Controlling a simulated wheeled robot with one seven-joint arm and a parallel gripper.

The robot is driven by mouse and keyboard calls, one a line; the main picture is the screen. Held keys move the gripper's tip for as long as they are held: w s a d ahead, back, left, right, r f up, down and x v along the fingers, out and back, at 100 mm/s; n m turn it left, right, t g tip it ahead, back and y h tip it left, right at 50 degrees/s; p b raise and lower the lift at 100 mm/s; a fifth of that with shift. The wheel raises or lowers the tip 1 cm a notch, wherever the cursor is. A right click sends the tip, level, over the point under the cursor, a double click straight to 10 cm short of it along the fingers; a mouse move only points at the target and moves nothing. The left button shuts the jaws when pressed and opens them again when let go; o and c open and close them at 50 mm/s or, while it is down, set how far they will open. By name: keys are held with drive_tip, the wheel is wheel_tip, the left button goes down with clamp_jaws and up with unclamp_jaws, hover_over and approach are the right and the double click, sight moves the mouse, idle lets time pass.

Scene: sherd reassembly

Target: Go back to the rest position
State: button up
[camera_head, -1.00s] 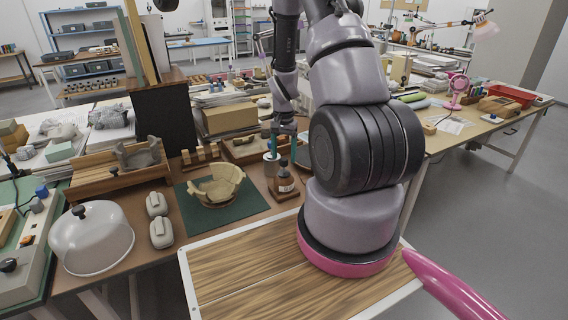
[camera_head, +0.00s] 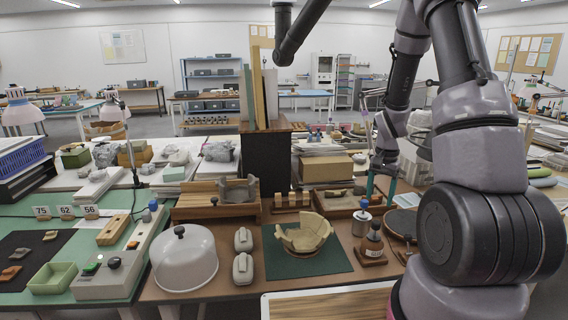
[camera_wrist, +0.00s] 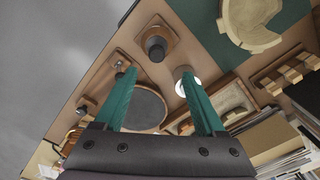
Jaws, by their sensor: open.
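My gripper (camera_head: 381,190) hangs over the right part of the brown work table, beyond the brown bottle. Its two teal fingers (camera_wrist: 165,98) are spread apart with nothing between them in the wrist view. The partly assembled pottery bowl (camera_head: 303,236), pale tan with a jagged rim, stands on the dark green mat (camera_head: 342,265), left of my gripper and apart from it. Part of the bowl (camera_wrist: 250,20) also shows at the top of the wrist view.
A dark round disc (camera_wrist: 146,108) lies below the fingers. A white dome (camera_head: 184,262) and two grey pieces (camera_head: 242,268) are left of the mat.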

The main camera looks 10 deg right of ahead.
drive_tip(key=s+a+r+n+t, duration=0.1)
drive_tip(key=s+a+r, duration=0.1)
drive_tip(key=r, duration=0.5)
drive_tip(key=s+a+r+n+t, duration=0.1)
drive_tip(key=s+a+r+t, duration=0.15)
drive_tip(key=r, duration=0.55)
drive_tip(key=s+a+r+n, duration=0.1)
drive_tip(key=a+r, duration=0.2)
drive_tip(key=r, duration=0.4)
drive_tip(key=s+a+r+n+t+y, duration=0.1)
drive_tip(key=s+a+r, duration=0.1)
drive_tip(key=s+r, duration=0.3)
drive_tip(key=s+a+r+n+t+y, duration=0.1)
drive_tip(key=s+a+r+t, duration=0.1)
drive_tip(key=s+r, duration=0.4)
drive_tip(key=s+a, duration=0.1)
drive_tip(key=s, duration=0.2)
drive_tip(key=shift+s+a+r+n, duration=0.2)
drive_tip(key=shift+a+n, duration=0.05)
drive_tip(key=shift+n, duration=0.05)
drive_tip(key=shift+t, duration=0.25)
